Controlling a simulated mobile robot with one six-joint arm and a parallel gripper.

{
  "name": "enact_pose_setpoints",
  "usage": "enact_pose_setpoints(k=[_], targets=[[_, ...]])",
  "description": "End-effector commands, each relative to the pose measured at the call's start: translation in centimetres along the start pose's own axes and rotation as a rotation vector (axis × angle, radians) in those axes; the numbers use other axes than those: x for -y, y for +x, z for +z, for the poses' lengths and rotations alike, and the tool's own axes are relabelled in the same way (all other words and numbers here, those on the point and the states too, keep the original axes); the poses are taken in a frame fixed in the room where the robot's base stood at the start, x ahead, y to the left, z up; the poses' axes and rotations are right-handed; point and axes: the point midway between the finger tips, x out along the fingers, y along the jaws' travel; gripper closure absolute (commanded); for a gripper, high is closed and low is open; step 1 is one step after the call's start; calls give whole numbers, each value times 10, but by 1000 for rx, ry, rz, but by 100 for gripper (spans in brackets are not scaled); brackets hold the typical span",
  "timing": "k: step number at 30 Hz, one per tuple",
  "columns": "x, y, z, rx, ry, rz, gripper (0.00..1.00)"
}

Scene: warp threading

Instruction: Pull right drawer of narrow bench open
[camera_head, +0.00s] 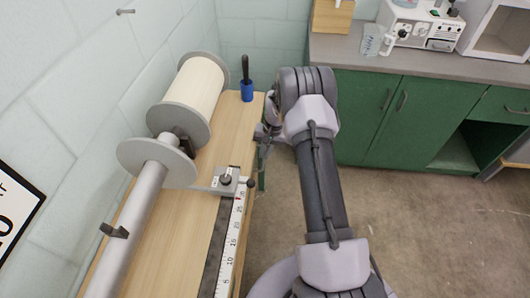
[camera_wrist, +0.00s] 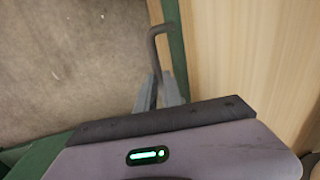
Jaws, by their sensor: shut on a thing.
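The narrow bench (camera_head: 185,240) has a light wood top and runs along the left wall. My gripper (camera_head: 264,133) is at the bench's right side edge, partly hidden behind my arm. In the wrist view the gripper fingers (camera_wrist: 159,92) are closed around a dark, bent bar handle (camera_wrist: 153,48). The handle stands beside a green strip (camera_wrist: 174,45) along the edge of the wood. The drawer front is mostly hidden in the head view, and I cannot tell how far the drawer is out.
A roll of cream thread (camera_head: 195,88), a blue holder with a black-handled tool (camera_head: 247,88) and a measuring scale (camera_head: 231,240) are on the bench. Green cabinets (camera_head: 365,115) with a grey counter stand at the back right. The floor (camera_head: 425,225) right of my arm is clear.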

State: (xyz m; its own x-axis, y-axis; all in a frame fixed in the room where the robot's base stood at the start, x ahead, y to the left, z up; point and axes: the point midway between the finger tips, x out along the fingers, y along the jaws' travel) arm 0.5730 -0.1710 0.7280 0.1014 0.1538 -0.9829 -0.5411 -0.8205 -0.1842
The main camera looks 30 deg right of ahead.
Motion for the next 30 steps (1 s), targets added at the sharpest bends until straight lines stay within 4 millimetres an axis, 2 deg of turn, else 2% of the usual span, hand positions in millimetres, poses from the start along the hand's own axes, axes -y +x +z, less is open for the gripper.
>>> enact_pose_setpoints(k=[6, 11, 24, 30], targets=[[-5, -1, 0, 1, 1, 0, 100], [-25, -5, 1, 2, 4, 0, 100], [-129, -24, 2, 0, 5, 0, 100], [-168, -31, 3, 1, 3, 0, 100]])
